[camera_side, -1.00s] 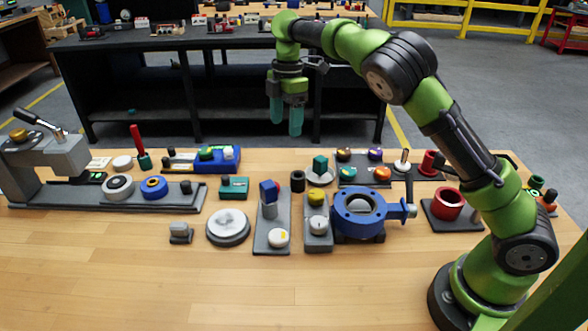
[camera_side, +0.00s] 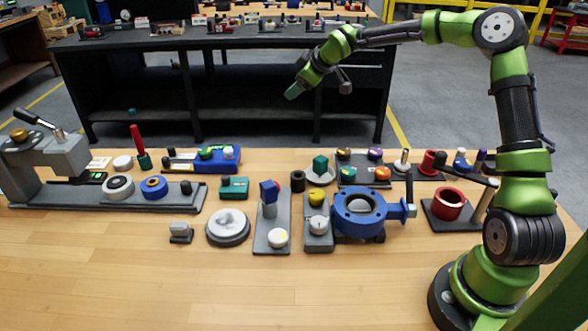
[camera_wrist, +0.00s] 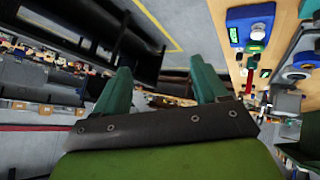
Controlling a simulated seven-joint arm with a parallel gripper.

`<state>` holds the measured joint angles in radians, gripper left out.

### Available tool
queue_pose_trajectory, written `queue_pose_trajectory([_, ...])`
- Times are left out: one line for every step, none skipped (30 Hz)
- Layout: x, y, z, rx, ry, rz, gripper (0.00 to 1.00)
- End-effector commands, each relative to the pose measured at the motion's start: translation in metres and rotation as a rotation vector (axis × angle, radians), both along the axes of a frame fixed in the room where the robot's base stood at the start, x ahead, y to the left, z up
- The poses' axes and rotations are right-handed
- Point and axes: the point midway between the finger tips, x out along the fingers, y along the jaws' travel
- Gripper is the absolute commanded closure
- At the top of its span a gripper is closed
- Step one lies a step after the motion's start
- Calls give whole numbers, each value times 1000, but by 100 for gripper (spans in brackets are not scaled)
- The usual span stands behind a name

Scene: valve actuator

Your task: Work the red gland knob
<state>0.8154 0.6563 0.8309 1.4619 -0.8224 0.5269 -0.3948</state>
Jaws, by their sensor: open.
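A red-orange round knob (camera_side: 382,173), the closest match to the red gland knob, sits at the front right of a dark plate in the side view. The blue valve body (camera_side: 360,212) stands in front of the plate. My gripper (camera_side: 293,92) is high above the bench's back edge, left of the knob and touching nothing. In the wrist view my gripper (camera_wrist: 162,85) has its teal fingers spread and empty; the red-orange knob cannot be made out there.
A red cylinder (camera_side: 429,162) and a red ring (camera_side: 447,204) stand right of the knobs. A white dish with a green block (camera_side: 320,168) stands left. A black bench (camera_side: 230,80) is behind. The wooden front of the table (camera_side: 200,290) is clear.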

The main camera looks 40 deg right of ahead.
Motion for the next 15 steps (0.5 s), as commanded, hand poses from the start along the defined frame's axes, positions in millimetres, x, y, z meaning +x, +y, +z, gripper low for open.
queue_pose_trajectory([-17,19,-6,15,93,64,28])
queue_pose_trajectory([-27,32,-9,23,150,114,28])
queue_pose_trajectory([-42,50,-13,35,219,189,28])
queue_pose_trajectory([-52,65,-15,43,267,251,28])
queue_pose_trajectory([-63,79,-17,53,311,315,28])
queue_pose_trajectory([-76,95,-19,64,363,396,28])
queue_pose_trajectory([-85,103,-20,71,396,450,28])
queue_pose_trajectory([-93,109,-22,77,425,497,28])
queue_pose_trajectory([-102,114,-24,82,458,550,28])
queue_pose_trajectory([-107,116,-24,84,475,586,28])
queue_pose_trajectory([-112,118,-25,84,489,616,28])
queue_pose_trajectory([-116,120,-25,79,499,652,28])
queue_pose_trajectory([-118,120,-25,74,502,673,28])
queue_pose_trajectory([-119,120,-25,67,504,689,28])
queue_pose_trajectory([-119,121,-26,59,502,706,28])
